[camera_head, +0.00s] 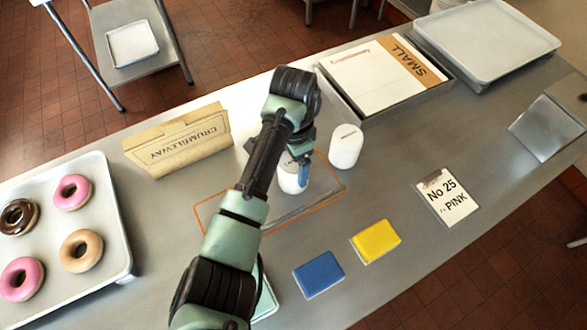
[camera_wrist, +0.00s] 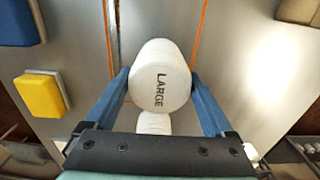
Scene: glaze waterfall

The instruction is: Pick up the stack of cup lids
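A white round stack marked "LARGE" (camera_head: 289,181) stands upright on the counter inside an orange outline. My gripper (camera_head: 298,170) is over it, with one blue finger in front of it in the head view. In the wrist view the "LARGE" stack (camera_wrist: 160,75) lies between the two blue fingers of my gripper (camera_wrist: 159,78), which are spread wide, one on each side. I cannot tell whether either finger touches it. A second white cylinder (camera_head: 345,146) stands just right of it; in the wrist view it is partly hidden below the stack.
A cardboard "Crumbleway" box (camera_head: 182,143) stands to the left, and a doughnut tray (camera_head: 115,235) beyond it. A blue block (camera_head: 319,274), a yellow block (camera_head: 376,241) and a "No 25 Pink" card (camera_head: 446,197) lie nearer. A "SMALL" box (camera_head: 375,80) sits behind.

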